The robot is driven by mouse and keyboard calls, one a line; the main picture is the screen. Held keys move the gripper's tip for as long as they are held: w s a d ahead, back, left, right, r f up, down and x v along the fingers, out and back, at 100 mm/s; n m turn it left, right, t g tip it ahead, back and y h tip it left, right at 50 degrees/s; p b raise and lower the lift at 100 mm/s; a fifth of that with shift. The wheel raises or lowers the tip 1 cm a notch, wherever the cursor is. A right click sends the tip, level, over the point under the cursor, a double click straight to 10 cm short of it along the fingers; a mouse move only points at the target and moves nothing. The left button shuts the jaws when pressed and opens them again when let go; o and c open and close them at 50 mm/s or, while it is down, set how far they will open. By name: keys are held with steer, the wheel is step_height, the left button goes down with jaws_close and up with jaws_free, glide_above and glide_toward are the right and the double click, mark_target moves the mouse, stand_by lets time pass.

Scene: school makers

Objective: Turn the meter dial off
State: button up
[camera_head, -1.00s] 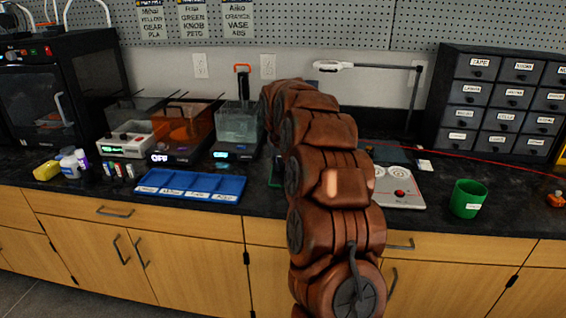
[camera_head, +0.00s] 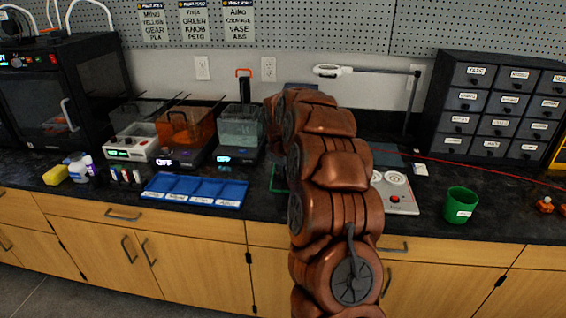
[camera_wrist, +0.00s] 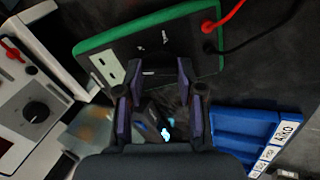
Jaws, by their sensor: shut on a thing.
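The meter (camera_wrist: 150,38) shows in the wrist view as a black-faced slab with a green edge, lying on the dark counter. A red and a black lead plug into its right end. My gripper (camera_wrist: 160,73) is over the meter's near part, its two purple-sided fingers closed in around the dial. The dial itself is mostly hidden between the fingers, so its pointer setting cannot be read. In the head view only a sliver of the green edge (camera_head: 278,178) shows beside my copper-coloured arm, which hides the gripper.
A white device (camera_wrist: 30,108) with a black knob lies left of the meter in the wrist view. A blue tray (camera_head: 195,190) is on the other side. Baths (camera_head: 240,128), a green cup (camera_head: 461,205) and a drawer cabinet (camera_head: 505,105) stand along the counter.

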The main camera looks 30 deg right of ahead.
steer(key=shift+n+p, duration=1.1)
steer(key=shift+n, duration=0.4)
steer(key=o, duration=1.1)
steer(key=shift+o, duration=0.2)
steer(key=v, duration=1.2)
